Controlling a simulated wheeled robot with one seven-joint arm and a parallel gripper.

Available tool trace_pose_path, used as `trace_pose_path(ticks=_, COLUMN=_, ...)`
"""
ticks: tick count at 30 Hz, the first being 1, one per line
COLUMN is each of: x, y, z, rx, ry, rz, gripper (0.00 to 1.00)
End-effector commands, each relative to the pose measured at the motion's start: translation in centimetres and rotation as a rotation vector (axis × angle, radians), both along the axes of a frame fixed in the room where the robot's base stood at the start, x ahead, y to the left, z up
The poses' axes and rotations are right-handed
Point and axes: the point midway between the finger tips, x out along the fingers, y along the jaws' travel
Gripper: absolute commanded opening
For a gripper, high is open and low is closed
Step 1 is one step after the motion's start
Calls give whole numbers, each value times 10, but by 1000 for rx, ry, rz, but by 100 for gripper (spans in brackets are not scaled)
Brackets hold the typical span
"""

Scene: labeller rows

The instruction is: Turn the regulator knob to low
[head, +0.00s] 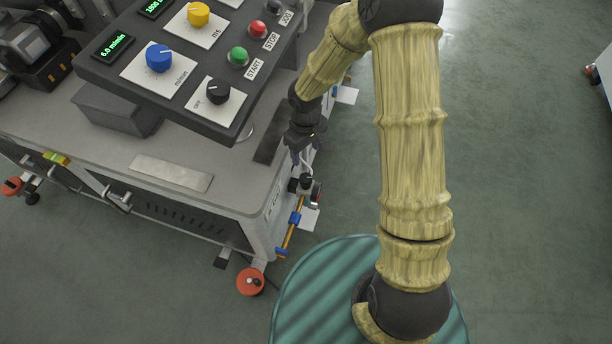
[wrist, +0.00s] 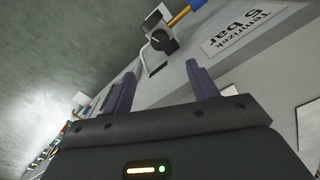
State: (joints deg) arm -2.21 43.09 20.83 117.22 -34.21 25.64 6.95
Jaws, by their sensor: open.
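A small regulator with a black knob (head: 306,181) sits low on the machine's right side, by a blue-and-orange pipe. In the wrist view what looks like the same dark knob (wrist: 163,41) shows ahead of the fingers, with a pale body beside it. Its setting marks are too small to read. My gripper (head: 304,158) is just above the regulator in the head view, pointing down, apart from it as far as I can see. In the wrist view my gripper (wrist: 160,84) has its two purple-grey fingers spread, with nothing between them.
The control panel (head: 225,113) above has blue, yellow and black knobs and green and red buttons. An upside-down "5 bar" label (wrist: 244,33) is on the machine's side. An orange-red foot (head: 250,281) stands below. The floor (head: 530,200) to the right is clear.

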Motion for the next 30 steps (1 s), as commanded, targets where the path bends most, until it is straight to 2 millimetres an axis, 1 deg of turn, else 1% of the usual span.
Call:
trace_pose_path(ticks=1, x=-1, y=0, z=-14, rx=-1, ry=2, rz=0, gripper=59)
trace_pose_path(ticks=18, x=-1, y=0, z=-114, rx=-1, ry=2, rz=-1, gripper=59)
trace_pose_path(ticks=21, x=0, y=0, z=-127, rx=1, ry=1, rz=0, gripper=59)
trace_pose_path(ticks=24, x=0, y=0, z=-135, rx=0, ry=0, rz=-1, gripper=59)
trace_pose_path(ticks=30, x=0, y=0, z=-138, rx=1, ry=-1, rz=0, gripper=59)
